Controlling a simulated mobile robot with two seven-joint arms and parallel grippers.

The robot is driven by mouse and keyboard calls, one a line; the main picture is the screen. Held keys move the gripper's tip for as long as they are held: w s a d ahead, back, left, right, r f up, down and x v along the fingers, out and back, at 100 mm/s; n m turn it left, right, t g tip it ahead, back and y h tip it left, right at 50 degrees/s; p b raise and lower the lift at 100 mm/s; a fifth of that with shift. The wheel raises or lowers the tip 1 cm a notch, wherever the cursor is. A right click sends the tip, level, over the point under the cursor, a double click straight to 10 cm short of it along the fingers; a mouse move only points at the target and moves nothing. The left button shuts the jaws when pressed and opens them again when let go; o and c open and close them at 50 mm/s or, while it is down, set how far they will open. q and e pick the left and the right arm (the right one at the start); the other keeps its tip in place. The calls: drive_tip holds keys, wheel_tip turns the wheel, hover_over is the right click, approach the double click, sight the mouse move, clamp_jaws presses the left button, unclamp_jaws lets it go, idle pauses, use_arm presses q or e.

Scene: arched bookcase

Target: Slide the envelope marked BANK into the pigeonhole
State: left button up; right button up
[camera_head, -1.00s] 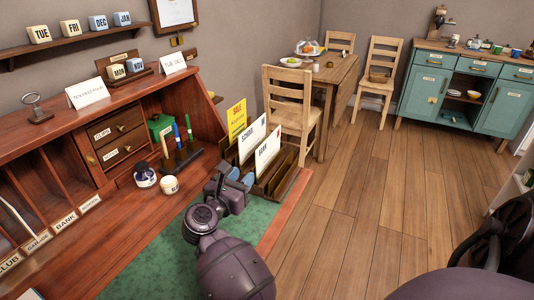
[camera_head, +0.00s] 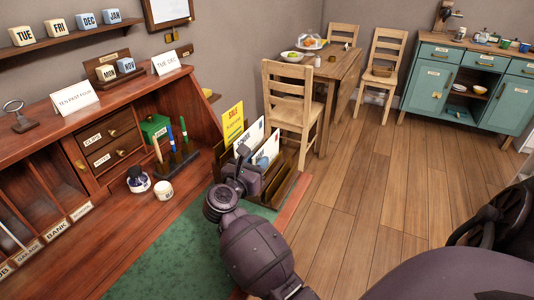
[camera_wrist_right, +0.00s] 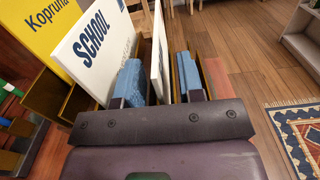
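The BANK envelope (camera_head: 270,146) is white and stands upright in the wooden letter rack (camera_head: 283,187) at the desk's right end; its lettering is mostly hidden. My right gripper (camera_head: 254,165) is over the rack. In the right wrist view its blue finger pads (camera_wrist_right: 160,80) stand apart, one on each side of the envelope, seen nearly edge-on (camera_wrist_right: 160,55). A gap shows beside the envelope, so the gripper is open around it. The BANK pigeonhole is at the desk's left, above its label (camera_head: 56,230). My left gripper is not in view.
The green mat (camera_head: 165,265) is largely clear.

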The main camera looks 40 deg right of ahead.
drive_tip(key=shift+w+d+f, duration=0.1)
drive_tip(key=shift+w+d, duration=0.15)
drive_tip(key=shift+d, duration=0.2)
drive_tip(key=shift+s+a, duration=0.1)
drive_tip(key=shift+c, duration=0.3)
clamp_jaws()
